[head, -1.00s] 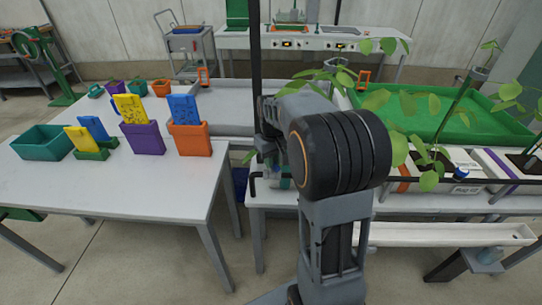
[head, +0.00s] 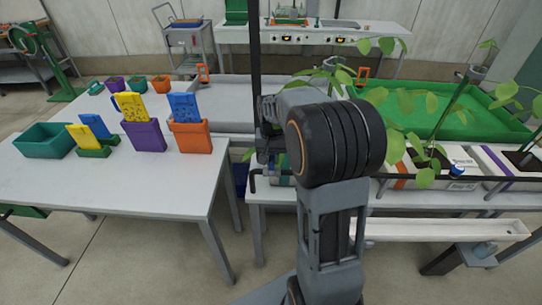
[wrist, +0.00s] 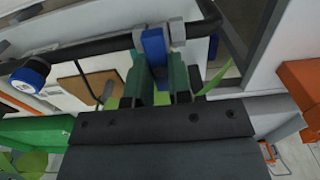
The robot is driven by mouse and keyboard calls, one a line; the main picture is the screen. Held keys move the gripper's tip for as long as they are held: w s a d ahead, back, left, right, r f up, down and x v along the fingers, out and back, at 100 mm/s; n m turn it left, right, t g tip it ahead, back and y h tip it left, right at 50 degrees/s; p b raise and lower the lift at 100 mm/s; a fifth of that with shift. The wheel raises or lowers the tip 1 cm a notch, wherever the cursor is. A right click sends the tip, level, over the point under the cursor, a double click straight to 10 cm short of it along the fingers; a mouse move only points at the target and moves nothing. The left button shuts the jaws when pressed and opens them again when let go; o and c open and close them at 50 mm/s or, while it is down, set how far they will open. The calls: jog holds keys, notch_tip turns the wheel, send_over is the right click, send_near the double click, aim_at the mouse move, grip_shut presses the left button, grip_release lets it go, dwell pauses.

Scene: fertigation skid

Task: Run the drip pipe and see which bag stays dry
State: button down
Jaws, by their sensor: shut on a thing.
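In the wrist view my gripper (wrist: 160,82) has its green fingers closed on a blue valve handle (wrist: 154,45) on the black drip pipe (wrist: 100,45). A second blue round fitting (wrist: 28,76) hangs on the pipe at the left. In the head view my arm hides the gripper and the handle. The drip pipe (head: 410,177) runs in front of the white grow bags. One bag (head: 462,158) has a label and a blue fitting (head: 457,170) in front. Another bag with a purple stripe (head: 497,158) lies to its right. I see no water.
A white table (head: 130,192) at the left holds a teal bin (head: 45,141), a purple holder (head: 143,136) and an orange holder (head: 190,136) with cards. A green tray (head: 440,112) lies behind the bags. A white gutter (head: 440,229) runs below. A black post (head: 254,50) stands beside my arm.

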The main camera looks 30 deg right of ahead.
aim_at(272, 159)
jog(key=shift+w, duration=0.1)
dwell(0.3)
jog(key=c, duration=1)
grip_release()
jog(key=shift+c, duration=0.2)
jog(key=shift+r, duration=0.1)
notch_tip(272, 159, up, 14)
jog(key=p, duration=0.1)
jog(key=shift+f, duration=0.2)
